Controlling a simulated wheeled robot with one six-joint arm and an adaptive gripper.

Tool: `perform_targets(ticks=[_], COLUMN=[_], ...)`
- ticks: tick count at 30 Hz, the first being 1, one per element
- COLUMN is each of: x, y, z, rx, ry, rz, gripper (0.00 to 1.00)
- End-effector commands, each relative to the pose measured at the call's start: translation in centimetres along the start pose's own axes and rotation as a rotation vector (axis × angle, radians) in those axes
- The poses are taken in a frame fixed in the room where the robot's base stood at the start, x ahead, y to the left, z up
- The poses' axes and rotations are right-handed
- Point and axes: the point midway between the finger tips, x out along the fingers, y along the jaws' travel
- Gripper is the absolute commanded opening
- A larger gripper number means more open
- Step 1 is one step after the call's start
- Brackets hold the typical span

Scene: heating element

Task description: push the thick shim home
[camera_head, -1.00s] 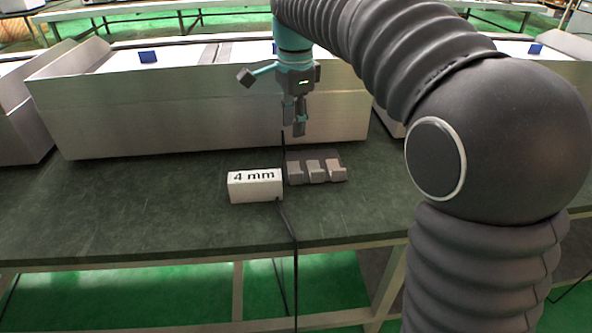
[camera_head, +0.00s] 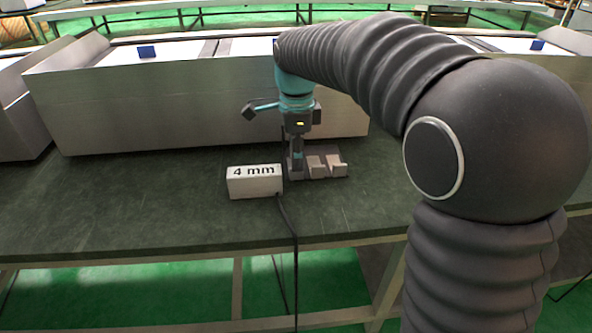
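Several grey stepped blocks, perhaps the shims, stand in a row on the table right of the white "4 mm" box. The middle block (camera_head: 315,168) and right block (camera_head: 337,170) show clearly. I cannot tell which one is the thick shim. My gripper (camera_head: 297,170) points down at the left end of the row, where it largely hides the left block. Its fingertips are at block height, and whether they touch or hold the block cannot be seen. The finger gap is too small to read.
The white box marked "4 mm" (camera_head: 255,182) stands just left of my gripper, with a black cable (camera_head: 290,225) running off the front edge. A long metal housing (camera_head: 180,108) stands behind. The dark green tabletop (camera_head: 130,200) is clear at left.

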Motion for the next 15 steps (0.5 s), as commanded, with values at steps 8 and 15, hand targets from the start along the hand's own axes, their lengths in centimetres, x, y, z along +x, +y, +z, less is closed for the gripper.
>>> perform_targets(ticks=[8, 15], x=[3.3, 3.8], y=[0.0, 0.0], z=[0.0, 0.0], rx=[0.000, 0.000], ry=[0.000, 0.000], rz=[0.000, -0.001], gripper=[0.35, 0.35])
